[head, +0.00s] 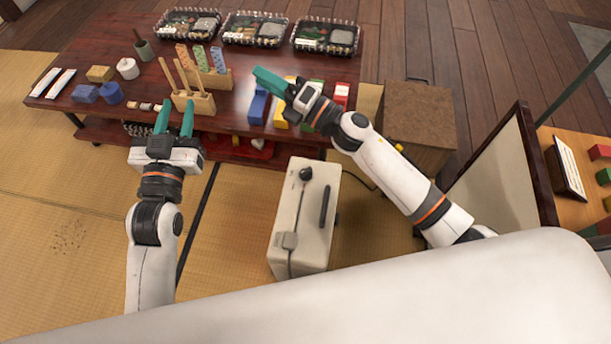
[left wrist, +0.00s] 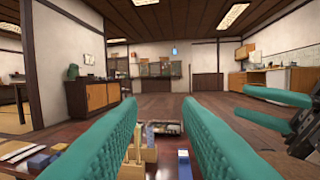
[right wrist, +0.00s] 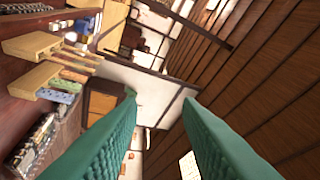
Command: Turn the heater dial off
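The heater (head: 313,221) is a cream box standing on the tatami below the table in the head view. A round black knob (head: 305,173), which looks like the dial, sits on its top near the far end; its setting cannot be read. A dark bar (head: 325,207) and a grey block (head: 289,241) are also on top. My left gripper (head: 174,119) is open and empty, left of the heater near the table's front edge. My right gripper (head: 269,80) is open and empty over the table, beyond the heater. Neither wrist view shows the heater.
The low dark red table (head: 97,36) holds bento trays (head: 256,29), wooden racks (head: 193,104) and coloured boxes (head: 258,104). A brown wooden box (head: 418,112) stands right of the table. A framed panel (head: 500,180) stands further right.

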